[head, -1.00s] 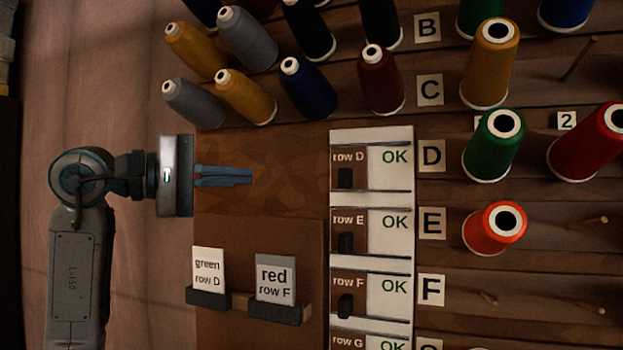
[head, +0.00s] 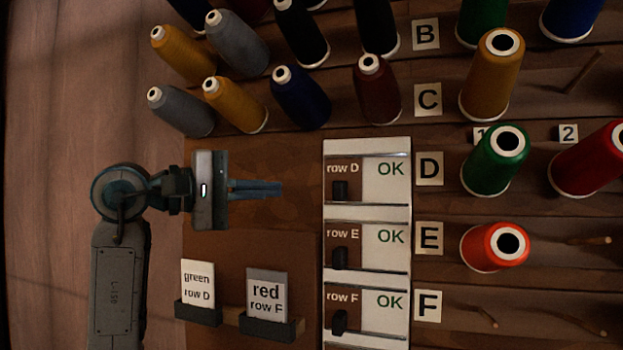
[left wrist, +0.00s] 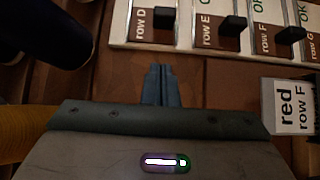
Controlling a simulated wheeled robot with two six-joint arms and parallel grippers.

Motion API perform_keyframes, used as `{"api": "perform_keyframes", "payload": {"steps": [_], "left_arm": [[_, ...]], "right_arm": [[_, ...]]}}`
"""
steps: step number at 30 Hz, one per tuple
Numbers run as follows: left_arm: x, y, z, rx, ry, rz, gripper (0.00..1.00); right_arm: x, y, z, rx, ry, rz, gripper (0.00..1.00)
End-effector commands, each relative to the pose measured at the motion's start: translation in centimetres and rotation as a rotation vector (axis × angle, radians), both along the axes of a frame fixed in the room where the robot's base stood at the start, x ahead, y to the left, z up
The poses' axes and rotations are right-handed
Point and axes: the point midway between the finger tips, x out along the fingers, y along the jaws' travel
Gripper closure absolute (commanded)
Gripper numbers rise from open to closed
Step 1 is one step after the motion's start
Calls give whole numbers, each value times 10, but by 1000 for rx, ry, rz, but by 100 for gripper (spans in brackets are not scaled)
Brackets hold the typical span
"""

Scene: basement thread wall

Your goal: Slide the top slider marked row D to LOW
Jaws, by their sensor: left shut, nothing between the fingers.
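The row D slider is a dark knob (head: 340,190) at the left of its slot, in the top unit of a white panel (head: 368,212) in the head view. The label beside it reads OK. In the left wrist view the row D knob (left wrist: 183,22) shows near the top. My left gripper (head: 281,188) is shut and empty, pointing right at about the knob's height, with a clear gap between its fingertips and the panel. It also shows in the left wrist view (left wrist: 160,68), below the panel. My right gripper is not in view.
Row E (head: 340,257) and row F (head: 340,321) knobs sit below, also by OK. Two card holders (head: 199,312) (head: 272,327) with cards stand below the gripper. Thread spools, such as a navy one (head: 301,98), fill the rows above. Bare board lies between gripper and panel.

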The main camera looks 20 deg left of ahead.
Motion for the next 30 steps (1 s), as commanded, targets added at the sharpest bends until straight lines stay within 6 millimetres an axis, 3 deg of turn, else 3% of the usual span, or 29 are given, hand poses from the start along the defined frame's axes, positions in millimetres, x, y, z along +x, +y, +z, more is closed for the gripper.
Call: {"api": "perform_keyframes", "payload": {"steps": [7,13,30], "left_arm": [[31,-34,3,-2,5,-4,100],[27,-60,2,-1,1,-3,100],[27,-70,-1,0,1,0,100]], "right_arm": [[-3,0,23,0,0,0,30],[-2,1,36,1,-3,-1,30],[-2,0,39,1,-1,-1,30]]}}
